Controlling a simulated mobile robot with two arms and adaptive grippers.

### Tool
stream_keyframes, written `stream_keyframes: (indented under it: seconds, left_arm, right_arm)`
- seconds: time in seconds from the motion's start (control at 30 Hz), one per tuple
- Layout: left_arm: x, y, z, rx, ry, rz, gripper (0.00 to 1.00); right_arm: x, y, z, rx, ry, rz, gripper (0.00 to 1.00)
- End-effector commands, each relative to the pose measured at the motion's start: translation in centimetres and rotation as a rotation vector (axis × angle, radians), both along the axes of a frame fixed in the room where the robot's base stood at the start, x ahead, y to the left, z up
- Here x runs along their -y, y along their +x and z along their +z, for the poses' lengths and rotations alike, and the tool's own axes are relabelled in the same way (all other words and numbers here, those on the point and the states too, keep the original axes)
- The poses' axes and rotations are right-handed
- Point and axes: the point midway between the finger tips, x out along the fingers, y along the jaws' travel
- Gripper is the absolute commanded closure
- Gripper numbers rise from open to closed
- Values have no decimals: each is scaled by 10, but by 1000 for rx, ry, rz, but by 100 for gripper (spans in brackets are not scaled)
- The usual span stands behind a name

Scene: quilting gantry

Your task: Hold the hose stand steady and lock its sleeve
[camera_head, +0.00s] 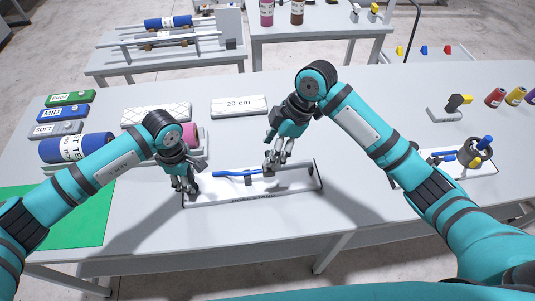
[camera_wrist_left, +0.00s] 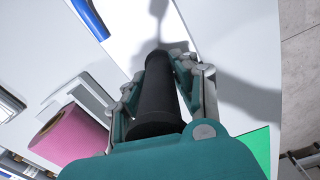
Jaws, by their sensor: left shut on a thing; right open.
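The hose stand has a white base (camera_head: 222,198) on the table, with unreadable lettering along its front edge. A blue bar (camera_head: 236,173) and a grey tube (camera_head: 292,167) run along it; which part is the sleeve I cannot tell. My left gripper (camera_head: 186,187) is at the stand's left end. In the left wrist view its fingers are shut around a black cylindrical grip (camera_wrist_left: 158,92), with a grey rod beyond it over the white base. My right gripper (camera_head: 273,166) is open and points down over the middle of the stand; whether it touches is unclear.
Left are a blue roll (camera_head: 76,148) and a green mat (camera_head: 75,218). A second tray (camera_head: 484,166) and coloured spools (camera_head: 495,96) are right.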

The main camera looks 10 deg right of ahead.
Motion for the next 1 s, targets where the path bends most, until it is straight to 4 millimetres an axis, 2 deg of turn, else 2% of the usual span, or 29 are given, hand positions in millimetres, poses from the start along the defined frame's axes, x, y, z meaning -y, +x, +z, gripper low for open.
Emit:
stream_keyframes:
  seconds: [0.03, 0.2, 0.4, 0.53, 0.9, 0.93, 1.0]
  left_arm:
    - [-2, -4, -6, -11, 7, 1, 100]
    - [-2, -4, -6, -11, 7, 1, 100]
    - [-2, -4, -6, -11, 8, 1, 100]
    - [-2, -4, -6, -11, 8, 1, 100]
    - [-2, -4, -6, -11, 8, 1, 100]
    - [-2, -4, -6, -11, 8, 1, 68]
    - [-2, -3, -5, -10, 6, 1, 59]
  right_arm:
    - [5, 1, 11, 7, 0, 0, 42]
    - [18, 0, 44, 4, 1, 0, 42]
    - [29, -1, 69, 3, 1, 1, 42]
    - [31, -1, 76, 2, 1, 1, 42]
    - [31, -1, 77, 2, 1, 1, 42]
    - [31, -1, 77, 2, 1, 1, 42]
    - [31, -1, 77, 1, 1, 2, 42]
